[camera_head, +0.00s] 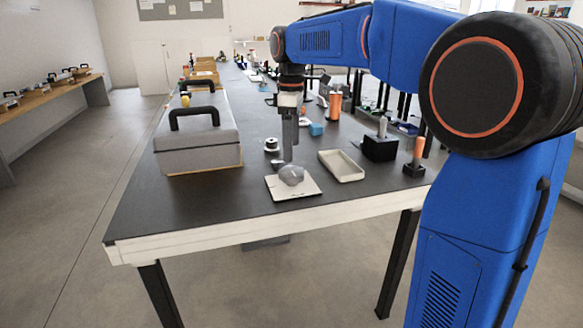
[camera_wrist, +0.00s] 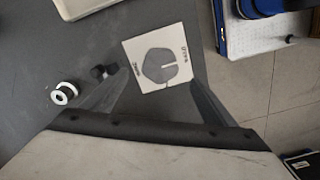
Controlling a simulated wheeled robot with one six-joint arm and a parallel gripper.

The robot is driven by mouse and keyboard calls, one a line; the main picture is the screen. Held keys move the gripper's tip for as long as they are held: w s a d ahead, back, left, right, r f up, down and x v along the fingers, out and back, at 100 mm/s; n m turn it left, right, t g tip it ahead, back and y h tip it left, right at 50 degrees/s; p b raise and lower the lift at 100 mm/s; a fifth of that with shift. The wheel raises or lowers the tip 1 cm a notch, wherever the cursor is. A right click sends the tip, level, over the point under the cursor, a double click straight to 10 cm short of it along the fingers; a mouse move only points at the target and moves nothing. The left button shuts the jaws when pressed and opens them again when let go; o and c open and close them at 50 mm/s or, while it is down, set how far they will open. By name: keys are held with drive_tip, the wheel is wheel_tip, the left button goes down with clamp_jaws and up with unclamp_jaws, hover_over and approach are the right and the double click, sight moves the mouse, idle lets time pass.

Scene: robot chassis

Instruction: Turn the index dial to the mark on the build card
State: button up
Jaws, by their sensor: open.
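A white square plate (camera_head: 274,188) lies near the table's front edge with a grey, many-sided dial (camera_head: 291,175) on it. In the wrist view the plate (camera_wrist: 132,46) bears dark print at two sides, too small to read surely. The dial (camera_wrist: 157,68) has a narrow slot at its right side. My gripper (camera_head: 289,157) points down above and just behind the dial, apart from it as far as I can tell. In the wrist view my gripper (camera_wrist: 155,98) is open, its fingers spread and nothing between them. I cannot make out a separate build card.
A shallow cream tray (camera_head: 341,178) stands right of the plate. A white-and-black spool (camera_head: 271,144) and a small black knob (camera_wrist: 100,72) lie to its left and behind. A grey case (camera_head: 197,148) stands left; black blocks (camera_head: 379,149) stand right.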

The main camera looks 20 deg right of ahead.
sight(292, 170)
wheel_tip(292, 170, down, 8)
drive_tip(key=shift+r, duration=0.15)
drive_tip(key=shift+c, duration=0.6)
drive_tip(key=c, duration=0.9)
